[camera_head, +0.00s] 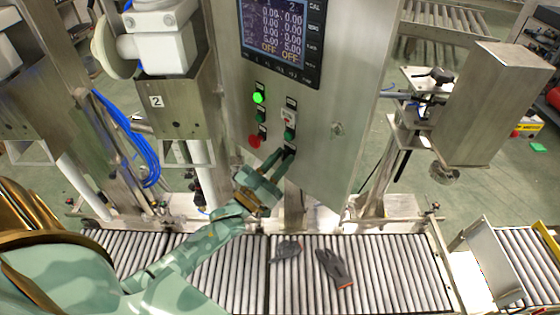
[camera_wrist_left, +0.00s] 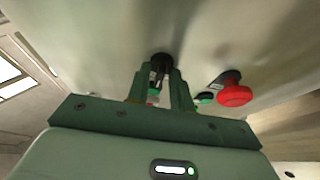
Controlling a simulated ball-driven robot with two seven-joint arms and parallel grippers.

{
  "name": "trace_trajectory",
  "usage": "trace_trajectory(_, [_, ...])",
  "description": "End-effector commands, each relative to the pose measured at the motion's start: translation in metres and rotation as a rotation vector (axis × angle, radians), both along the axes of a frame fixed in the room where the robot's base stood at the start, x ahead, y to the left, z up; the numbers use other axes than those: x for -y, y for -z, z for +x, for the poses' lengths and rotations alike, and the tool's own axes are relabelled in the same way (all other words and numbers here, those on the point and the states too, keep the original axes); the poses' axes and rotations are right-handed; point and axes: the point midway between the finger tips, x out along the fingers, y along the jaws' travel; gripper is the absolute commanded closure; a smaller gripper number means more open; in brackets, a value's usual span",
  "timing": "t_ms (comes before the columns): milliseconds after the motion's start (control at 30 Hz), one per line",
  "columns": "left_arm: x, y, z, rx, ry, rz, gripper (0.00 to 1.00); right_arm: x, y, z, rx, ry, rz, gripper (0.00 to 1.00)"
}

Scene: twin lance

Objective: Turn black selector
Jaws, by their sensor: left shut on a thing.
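The black selector (camera_wrist_left: 161,62) is on the steel control panel, and in the wrist view it sits between the fingertips of my left gripper (camera_wrist_left: 160,74). The jaws are shut on it, one finger on each side. In the head view my left gripper (camera_head: 279,158) reaches up to the lower part of the panel (camera_head: 318,165), and its fingers hide most of the selector (camera_head: 290,151). The angle of the knob is hard to tell. My right gripper is in neither view.
A red button (camera_head: 254,141) sits left of the gripper; it also shows in the wrist view (camera_wrist_left: 235,95). A lit green button (camera_head: 258,97) is above it. Below runs a roller conveyor (camera_head: 385,275) with dark gloves (camera_head: 334,268) on it. A screen (camera_head: 282,35) tops the panel.

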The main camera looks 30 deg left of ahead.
Motion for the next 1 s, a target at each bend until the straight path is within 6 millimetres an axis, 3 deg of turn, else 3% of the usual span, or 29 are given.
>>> trace_trajectory(333, [0.0, 0.002, 0.0, -0.004, 0.0, 0.003, 1.0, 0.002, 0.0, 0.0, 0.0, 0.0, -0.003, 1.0])
trace_trajectory(367, [0.0, 0.002, 0.0, -0.004, 0.0, 0.003, 0.7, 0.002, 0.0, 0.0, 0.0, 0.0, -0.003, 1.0])
trace_trajectory(733, [-0.001, 0.004, -0.005, -0.003, 0.001, 0.002, 0.7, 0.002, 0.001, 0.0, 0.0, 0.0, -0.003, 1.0])
trace_trajectory(867, [-0.005, 0.013, -0.024, -0.006, 0.0, 0.001, 0.7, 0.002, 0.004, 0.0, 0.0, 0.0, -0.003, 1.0])
trace_trajectory(1000, [-0.011, 0.029, -0.058, -0.009, 0.001, 0.003, 0.7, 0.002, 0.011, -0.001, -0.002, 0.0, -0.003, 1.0])
